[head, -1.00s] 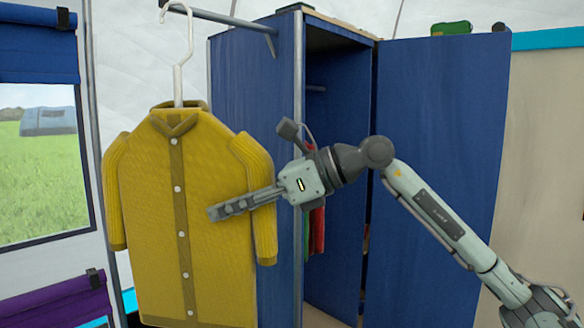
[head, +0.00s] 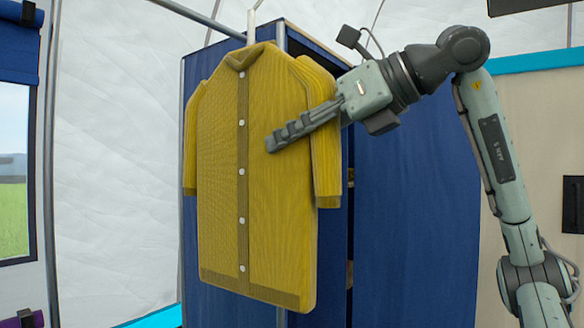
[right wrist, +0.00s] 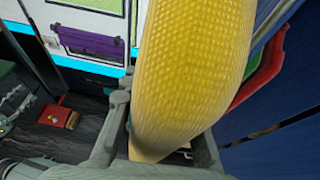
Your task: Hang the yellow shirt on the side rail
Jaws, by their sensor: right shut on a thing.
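The yellow shirt (head: 220,190) is a buttoned, long-sleeved garment hanging upright on a white hanger (head: 251,26). In the right wrist view, yellow cloth (right wrist: 190,70) fills the space between the fingers. The side rail (head: 195,18) is a thin metal bar at the top, running toward the hanger's neck. Whether the hook touches it cannot be seen. My left gripper is not in view.
A blue wardrobe (head: 420,210) stands behind the shirt, its opening partly hidden. A grey tent pole (head: 50,180) and a window (head: 14,165) are at left.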

